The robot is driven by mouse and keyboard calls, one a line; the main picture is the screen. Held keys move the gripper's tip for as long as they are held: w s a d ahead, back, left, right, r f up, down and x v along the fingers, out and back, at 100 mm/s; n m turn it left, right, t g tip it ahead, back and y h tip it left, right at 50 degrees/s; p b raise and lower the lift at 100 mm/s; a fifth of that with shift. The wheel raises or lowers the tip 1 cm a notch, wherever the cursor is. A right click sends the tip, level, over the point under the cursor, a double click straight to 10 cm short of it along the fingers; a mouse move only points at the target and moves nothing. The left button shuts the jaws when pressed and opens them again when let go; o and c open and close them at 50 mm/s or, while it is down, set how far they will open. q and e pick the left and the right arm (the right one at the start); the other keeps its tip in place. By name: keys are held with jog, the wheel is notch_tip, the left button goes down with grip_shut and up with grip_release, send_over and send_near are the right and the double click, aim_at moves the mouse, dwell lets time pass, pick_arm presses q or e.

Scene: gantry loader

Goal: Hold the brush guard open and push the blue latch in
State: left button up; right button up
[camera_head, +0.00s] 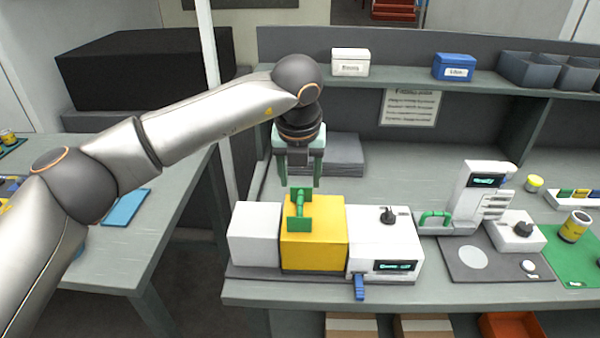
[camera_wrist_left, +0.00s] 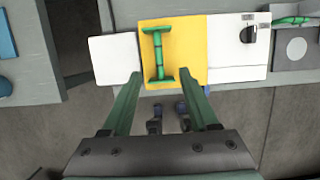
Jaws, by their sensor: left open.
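The brush guard appears as a yellow block (camera_head: 328,247) between two white housings, with a green bar handle (camera_head: 300,209) on it. The yellow block (camera_wrist_left: 193,40) and green handle (camera_wrist_left: 158,55) also show in the left wrist view. My left gripper (camera_head: 301,183) is open and empty, pointing down just above and behind the handle. In the left wrist view its fingers (camera_wrist_left: 160,78) are spread either side of the handle's lower end. I cannot tell whether they touch it.
The left white housing (camera_head: 255,233) and the right white housing (camera_head: 384,244) with a black knob flank the yellow block. A white device (camera_head: 479,190) with a green handle stands to the right. A shelf (camera_head: 480,84) with boxes runs behind. The bench between shelf and machine is largely clear.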

aim_at(299, 201)
pick_arm(q)
jog(key=b+x, duration=0.3)
jog(key=x, duration=0.4)
jog(key=shift+w+f+b, duration=0.1)
jog(key=shift+f+b, duration=0.25)
jog(key=shift+w+f+b, duration=0.25)
jog(key=shift+f+b, duration=0.1)
jog(key=shift+f, duration=0.2)
grip_shut()
dwell(0.4)
jog(key=shift+a, duration=0.15)
dwell(0.5)
